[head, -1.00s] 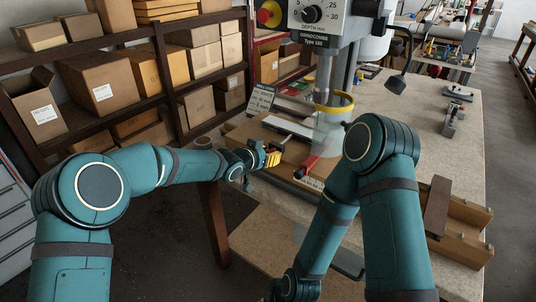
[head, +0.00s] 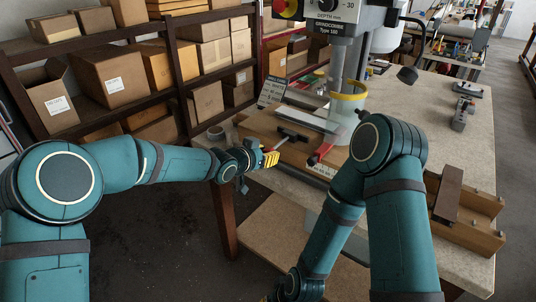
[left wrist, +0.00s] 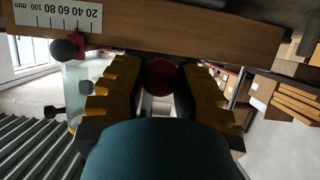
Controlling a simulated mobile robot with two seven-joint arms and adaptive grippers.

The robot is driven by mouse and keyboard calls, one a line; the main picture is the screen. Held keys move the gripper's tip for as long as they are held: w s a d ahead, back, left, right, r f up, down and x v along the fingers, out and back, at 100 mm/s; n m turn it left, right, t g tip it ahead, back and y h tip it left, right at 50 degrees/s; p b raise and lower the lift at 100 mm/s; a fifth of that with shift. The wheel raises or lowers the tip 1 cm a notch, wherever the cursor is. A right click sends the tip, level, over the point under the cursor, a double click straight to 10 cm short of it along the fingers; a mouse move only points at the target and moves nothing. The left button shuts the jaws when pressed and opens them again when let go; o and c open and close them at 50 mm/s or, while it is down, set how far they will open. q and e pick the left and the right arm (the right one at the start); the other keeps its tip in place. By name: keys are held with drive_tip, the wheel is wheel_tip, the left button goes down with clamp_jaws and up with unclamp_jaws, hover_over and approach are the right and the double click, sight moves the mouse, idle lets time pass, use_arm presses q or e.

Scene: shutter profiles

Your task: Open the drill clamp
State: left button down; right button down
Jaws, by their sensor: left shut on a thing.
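A toggle clamp with a dark bar and grey arm (head: 291,135) sits on the wooden board under the drill press. My left gripper (head: 270,159) is at the board's front edge, close to this clamp. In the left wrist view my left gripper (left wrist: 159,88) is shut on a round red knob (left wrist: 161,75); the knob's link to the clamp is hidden.
The drill press (head: 338,15) stands behind, with a yellow-rimmed clear guard (head: 346,97). A scale strip (left wrist: 58,17) runs along the wooden board (left wrist: 190,30). Shelves of cartons (head: 110,80) stand left.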

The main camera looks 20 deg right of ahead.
use_arm(q)
drive_tip(key=c, duration=0.6)
unclamp_jaws()
drive_tip(key=shift+a, duration=0.1)
drive_tip(key=shift+s, duration=0.1)
drive_tip(key=v, duration=1.2)
